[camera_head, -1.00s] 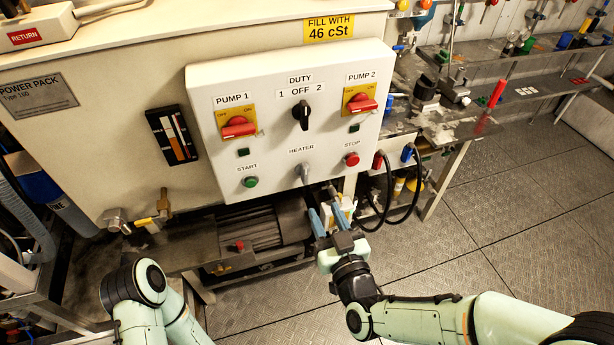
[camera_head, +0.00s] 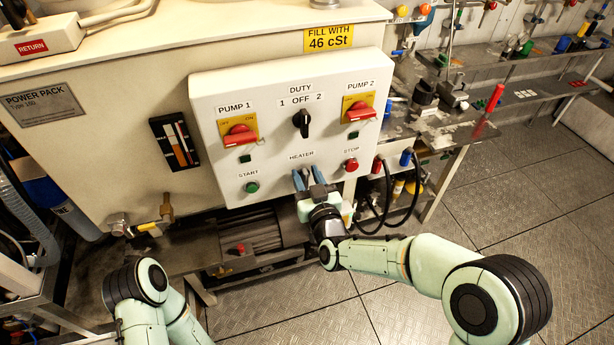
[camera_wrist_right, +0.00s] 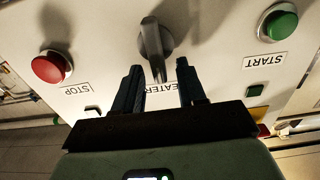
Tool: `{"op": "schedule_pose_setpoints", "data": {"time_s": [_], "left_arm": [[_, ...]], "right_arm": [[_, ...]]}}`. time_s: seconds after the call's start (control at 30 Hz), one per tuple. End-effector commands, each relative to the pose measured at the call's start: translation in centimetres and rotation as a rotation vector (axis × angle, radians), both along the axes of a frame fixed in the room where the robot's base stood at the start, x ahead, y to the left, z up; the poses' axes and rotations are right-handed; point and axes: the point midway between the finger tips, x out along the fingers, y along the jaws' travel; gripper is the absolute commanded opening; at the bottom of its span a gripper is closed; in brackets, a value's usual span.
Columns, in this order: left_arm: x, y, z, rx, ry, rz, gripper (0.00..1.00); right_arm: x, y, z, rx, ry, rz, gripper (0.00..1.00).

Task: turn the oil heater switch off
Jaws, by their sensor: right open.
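The heater switch is a grey lever knob (camera_wrist_right: 155,42) on the white control panel (camera_head: 225,100), under the HEATER label. In the right wrist view the panel appears upside down, and the lever's narrow end reaches down between my fingertips. My right gripper (camera_head: 308,170) is at the panel just below the HEATER label; it also shows in the right wrist view (camera_wrist_right: 160,65). Its blue fingers are open, one on each side of the lever, with visible gaps. In the head view the fingers mostly hide the switch. My left gripper is out of view.
The red STOP button (camera_head: 351,165) and green START button (camera_head: 252,187) flank the heater switch. Above are the black DUTY knob (camera_head: 302,122) and red PUMP 1 (camera_head: 240,135) and PUMP 2 (camera_head: 360,112) handles. Black hoses (camera_head: 388,205) hang right of the panel.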

Motion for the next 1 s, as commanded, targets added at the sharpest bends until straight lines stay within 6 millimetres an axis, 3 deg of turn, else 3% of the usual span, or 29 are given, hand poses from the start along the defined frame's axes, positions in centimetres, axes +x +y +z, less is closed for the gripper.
{"op": "schedule_pose_setpoints", "data": {"time_s": [0.17, 0.3, 0.67, 1.0], "left_arm": [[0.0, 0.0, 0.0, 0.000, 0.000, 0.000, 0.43], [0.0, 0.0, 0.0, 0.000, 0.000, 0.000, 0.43], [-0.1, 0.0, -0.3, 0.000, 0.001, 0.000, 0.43], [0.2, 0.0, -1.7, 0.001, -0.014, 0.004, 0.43]], "right_arm": [[0.0, 0.0, 0.0, 0.000, 0.001, 0.000, 0.40], [0.0, 0.0, 0.0, 0.000, 0.001, 0.000, 0.00], [-0.1, 0.1, -0.1, -0.029, -0.009, 0.001, 0.00], [-0.3, 0.6, -0.3, -0.223, -0.072, 0.001, 0.00]]}}
